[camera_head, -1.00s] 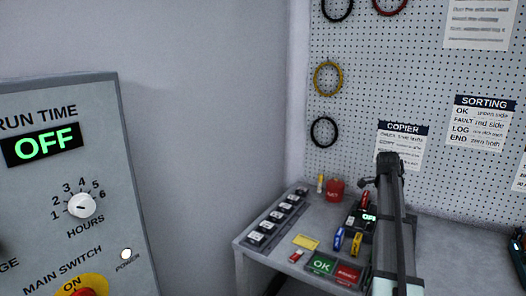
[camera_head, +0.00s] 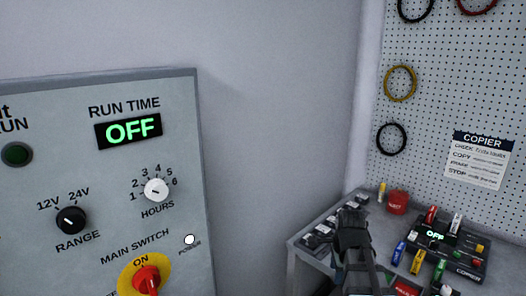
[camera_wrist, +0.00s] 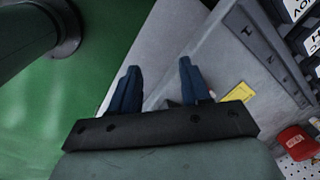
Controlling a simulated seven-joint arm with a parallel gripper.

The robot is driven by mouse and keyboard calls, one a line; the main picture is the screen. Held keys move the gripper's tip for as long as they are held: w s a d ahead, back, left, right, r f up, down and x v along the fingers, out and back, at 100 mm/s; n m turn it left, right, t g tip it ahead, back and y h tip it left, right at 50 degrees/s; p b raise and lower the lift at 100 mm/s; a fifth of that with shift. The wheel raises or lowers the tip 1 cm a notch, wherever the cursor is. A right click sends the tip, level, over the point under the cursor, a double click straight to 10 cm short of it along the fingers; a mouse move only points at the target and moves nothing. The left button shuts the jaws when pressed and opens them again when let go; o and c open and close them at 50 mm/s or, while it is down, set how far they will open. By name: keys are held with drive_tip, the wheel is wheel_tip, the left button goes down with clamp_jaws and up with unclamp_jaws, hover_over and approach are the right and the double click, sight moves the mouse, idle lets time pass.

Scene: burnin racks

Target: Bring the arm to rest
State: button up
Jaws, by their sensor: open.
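My gripper (camera_wrist: 160,82) shows in the wrist view with its two blue-grey fingers apart and nothing between them. It hangs over the pale strip beside the grey bench (camera_wrist: 215,62), near the bench's edge. In the head view my dark arm (camera_head: 355,245) stands in front of the bench's left part and hides some of what lies there. The fingertips cannot be made out in the head view.
The control panel (camera_head: 100,180) at left reads OFF and carries a red main switch (camera_head: 147,276). A yellow card (camera_wrist: 238,92) lies near my gripper. Green floor (camera_wrist: 95,50) is open.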

drive_tip(key=s+a+f+n+g, duration=0.1)
drive_tip(key=s+f+n, duration=0.25)
drive_tip(key=f, duration=0.65)
drive_tip(key=s+a+f+n+g, duration=0.1)
drive_tip(key=s+f+n+g, duration=0.3)
drive_tip(key=f, duration=0.6)
drive_tip(key=s+a+f+n+t, duration=0.15)
drive_tip(key=s+f, duration=0.35)
drive_tip(key=f, duration=0.5)
drive_tip(key=s+a+f+n+g, duration=0.1)
drive_tip(key=s+f+n, duration=0.3)
drive_tip(key=s+f, duration=0.5)
drive_tip(key=s+a+f+n+g, duration=0.1)
drive_tip(key=s+f+n+g, duration=0.3)
drive_tip(key=s+f, duration=0.5)
drive_tip(key=s+n, duration=0.1)
drive_tip(key=s, duration=0.7)
drive_tip(key=shift+f, duration=0.2)
